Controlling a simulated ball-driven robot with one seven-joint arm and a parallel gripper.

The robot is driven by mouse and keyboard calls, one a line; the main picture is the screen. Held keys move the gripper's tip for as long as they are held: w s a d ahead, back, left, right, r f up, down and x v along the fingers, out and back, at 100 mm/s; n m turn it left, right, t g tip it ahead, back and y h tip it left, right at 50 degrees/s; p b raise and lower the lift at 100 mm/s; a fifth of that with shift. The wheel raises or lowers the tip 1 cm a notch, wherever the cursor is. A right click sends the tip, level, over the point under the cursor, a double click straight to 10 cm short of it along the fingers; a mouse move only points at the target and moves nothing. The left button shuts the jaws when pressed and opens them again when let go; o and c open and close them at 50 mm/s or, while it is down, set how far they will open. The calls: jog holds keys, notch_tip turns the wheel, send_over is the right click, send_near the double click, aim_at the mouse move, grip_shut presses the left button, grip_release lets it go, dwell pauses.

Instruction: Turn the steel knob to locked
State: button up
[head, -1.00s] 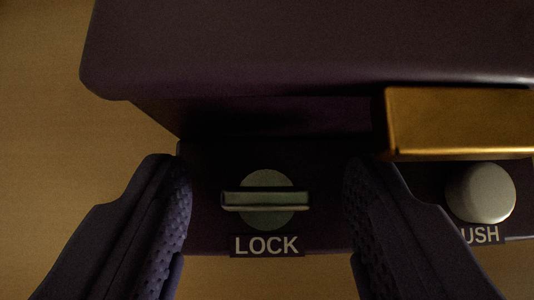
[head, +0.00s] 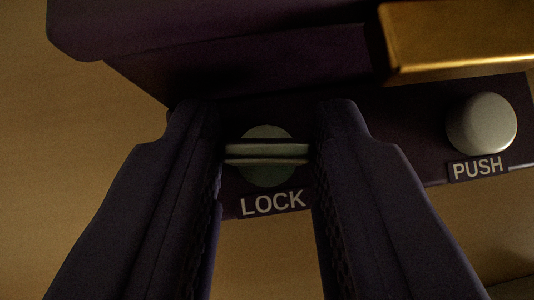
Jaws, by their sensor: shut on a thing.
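The steel knob (head: 266,154) is a round plate with a raised bar across it, set in the dark front panel of the suitcase above a LOCK label (head: 273,203). Its bar lies nearly level in the picture. My gripper (head: 267,150) has one dark finger at each end of the bar and is shut on it. The fingers hide the bar's ends and some of the panel on both sides.
A round pale button (head: 481,123) above a PUSH label (head: 478,168) is on the panel at the right. A brass block (head: 460,40) juts out above it. The suitcase's dark upper part (head: 220,25) overhangs the panel. Bare tan floor (head: 60,170) shows at the left.

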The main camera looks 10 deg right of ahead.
jog(key=o, duration=1.1)
jog(key=shift+c, duration=0.2)
jog(key=shift+r, duration=0.1)
jog(key=p+v, duration=0.2)
jog(key=v, duration=0.5)
jog(key=shift+s+r, duration=0.2)
jog(key=shift+s, duration=0.1)
